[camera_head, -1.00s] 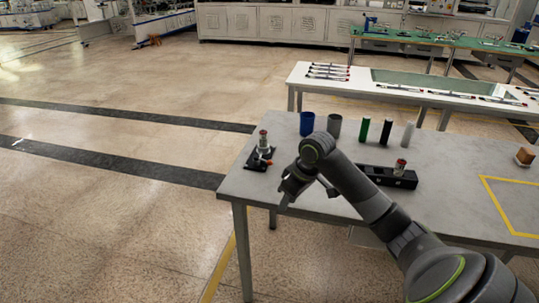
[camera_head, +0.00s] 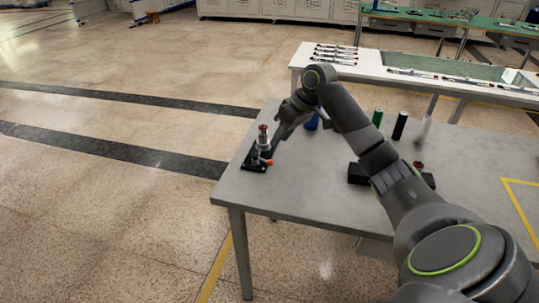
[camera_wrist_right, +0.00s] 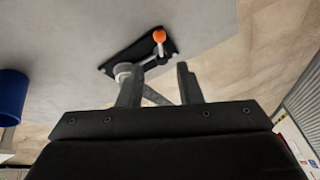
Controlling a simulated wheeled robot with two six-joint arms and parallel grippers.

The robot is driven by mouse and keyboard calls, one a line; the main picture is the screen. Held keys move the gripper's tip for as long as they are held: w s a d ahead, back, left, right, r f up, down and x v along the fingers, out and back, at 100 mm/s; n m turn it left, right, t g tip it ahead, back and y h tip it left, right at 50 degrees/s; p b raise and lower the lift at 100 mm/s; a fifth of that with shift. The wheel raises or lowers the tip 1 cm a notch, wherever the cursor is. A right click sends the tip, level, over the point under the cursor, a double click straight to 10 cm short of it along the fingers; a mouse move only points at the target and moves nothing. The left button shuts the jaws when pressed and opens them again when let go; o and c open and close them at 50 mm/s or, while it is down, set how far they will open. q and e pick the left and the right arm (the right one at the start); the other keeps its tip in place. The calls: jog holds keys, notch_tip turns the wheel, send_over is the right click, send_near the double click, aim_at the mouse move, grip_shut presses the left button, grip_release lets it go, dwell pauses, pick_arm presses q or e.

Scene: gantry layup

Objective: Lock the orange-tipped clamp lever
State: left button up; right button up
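The clamp lever's orange tip (camera_head: 268,162) shows low beside the upright red-topped metal part (camera_head: 263,137) on a black base plate (camera_head: 249,165), at the table's left end. In the right wrist view, the orange tip (camera_wrist_right: 159,36) sits on a short pale lever over the black plate (camera_wrist_right: 112,66), beyond the fingertips. My right gripper (camera_head: 275,142) is just right of the red-topped part in the head view. In the wrist view its two fingers (camera_wrist_right: 159,80) are apart, with no object clearly held. The left finger partly hides a pale round part. My left gripper is not in view.
A blue cup (camera_head: 312,122) stands behind my right arm; it also shows at the left of the wrist view (camera_wrist_right: 12,97). Green (camera_head: 377,117), black (camera_head: 399,126) and grey (camera_head: 423,130) cylinders stand farther right. My arm partly hides a black block (camera_head: 357,174). The table's front left is clear.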

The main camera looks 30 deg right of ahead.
jog(key=x, duration=0.7)
jog(key=shift+w+a+f, duration=0.1)
jog(key=shift+f, duration=0.25)
jog(key=shift+w+a+f, duration=0.15)
jog(key=shift+f, duration=0.25)
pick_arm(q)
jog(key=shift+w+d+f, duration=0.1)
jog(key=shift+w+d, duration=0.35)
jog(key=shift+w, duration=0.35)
pick_arm(e)
jog(key=shift+f, duration=0.1)
grip_shut()
